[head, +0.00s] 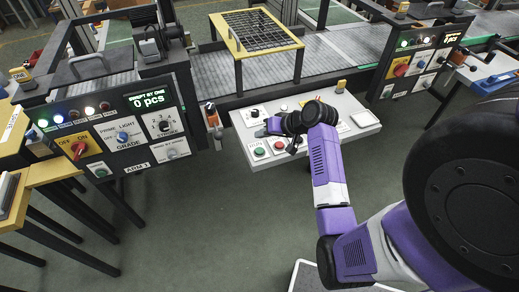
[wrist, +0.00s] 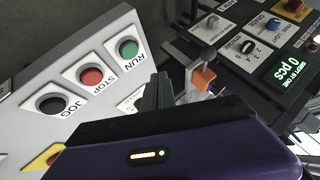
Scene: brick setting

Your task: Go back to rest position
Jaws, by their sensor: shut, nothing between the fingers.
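My gripper (head: 263,131) is over the left part of the light grey push-button console (head: 356,131) in the head view. In the wrist view its dark fingers (wrist: 158,92) are together with nothing between them. The wrist view shows the console's green RUN button (wrist: 128,48), red STOP button (wrist: 90,75) and black JOG button (wrist: 50,104) beyond the gripper body. My purple and white arm reaches forward from the lower right and is bent. Whether the fingertips touch the console cannot be told.
A black control panel (head: 117,165) reading "0 pcs" stands at the left; another panel (head: 413,62) stands at the right. Wooden tables (head: 52,172) fill the left edge. Floor before the console is open.

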